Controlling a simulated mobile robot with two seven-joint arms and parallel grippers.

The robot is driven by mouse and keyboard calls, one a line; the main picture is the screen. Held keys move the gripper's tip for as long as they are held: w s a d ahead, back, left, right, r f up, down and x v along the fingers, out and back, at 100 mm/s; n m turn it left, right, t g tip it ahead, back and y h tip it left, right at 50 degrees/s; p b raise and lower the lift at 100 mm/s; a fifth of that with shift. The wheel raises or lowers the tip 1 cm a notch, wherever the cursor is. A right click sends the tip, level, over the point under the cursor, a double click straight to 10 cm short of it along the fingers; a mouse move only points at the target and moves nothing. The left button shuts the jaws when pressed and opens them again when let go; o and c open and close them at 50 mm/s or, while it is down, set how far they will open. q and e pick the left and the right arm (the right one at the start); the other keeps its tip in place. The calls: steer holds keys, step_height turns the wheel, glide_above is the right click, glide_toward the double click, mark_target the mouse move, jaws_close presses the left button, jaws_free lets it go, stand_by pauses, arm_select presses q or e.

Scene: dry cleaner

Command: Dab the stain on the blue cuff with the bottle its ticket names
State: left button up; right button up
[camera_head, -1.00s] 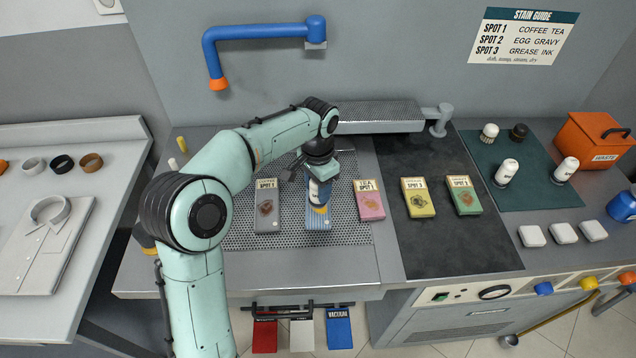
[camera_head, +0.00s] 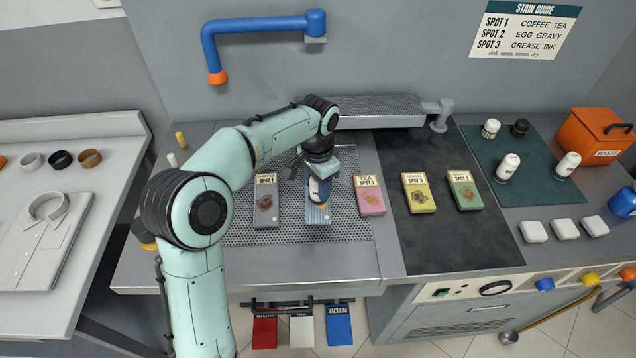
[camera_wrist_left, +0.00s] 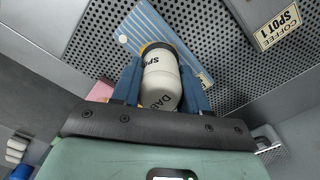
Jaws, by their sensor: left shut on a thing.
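The blue striped cuff (camera_head: 318,217) lies on the perforated board, between the grey and pink cuffs. It also shows in the wrist view (camera_wrist_left: 146,28). My left gripper (camera_head: 319,182) is over its upper part, shut on a white bottle (camera_wrist_left: 160,82) with a dark, yellow-edged end. The bottle's end is down at the cuff; whether it touches I cannot tell. The label reads "SPO" and "DAB"; its number is hidden. My right gripper is not in view.
Close by lie a grey cuff (camera_head: 266,206) ticketed coffee, spot 1, and a pink cuff (camera_head: 370,200) ticketed tea, spot 1. Yellow (camera_head: 419,197) and green (camera_head: 465,194) cuffs lie farther right. Two white bottles stand on the green mat (camera_head: 545,185). An orange waste bin (camera_head: 590,135) is behind.

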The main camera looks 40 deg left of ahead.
arm_select(q)
steer(key=shift+f, duration=0.5)
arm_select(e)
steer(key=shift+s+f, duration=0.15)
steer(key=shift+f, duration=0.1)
arm_select(q)
steer(key=shift+f, duration=0.1)
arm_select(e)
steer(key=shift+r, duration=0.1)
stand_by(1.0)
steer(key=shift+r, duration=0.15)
arm_select(q)
steer(key=shift+r+p, duration=0.85)
steer(key=shift+r, duration=0.7)
steer(key=shift+r+p, duration=1.25)
steer(key=shift+r, duration=0.85)
steer(key=shift+w+f, duration=0.1)
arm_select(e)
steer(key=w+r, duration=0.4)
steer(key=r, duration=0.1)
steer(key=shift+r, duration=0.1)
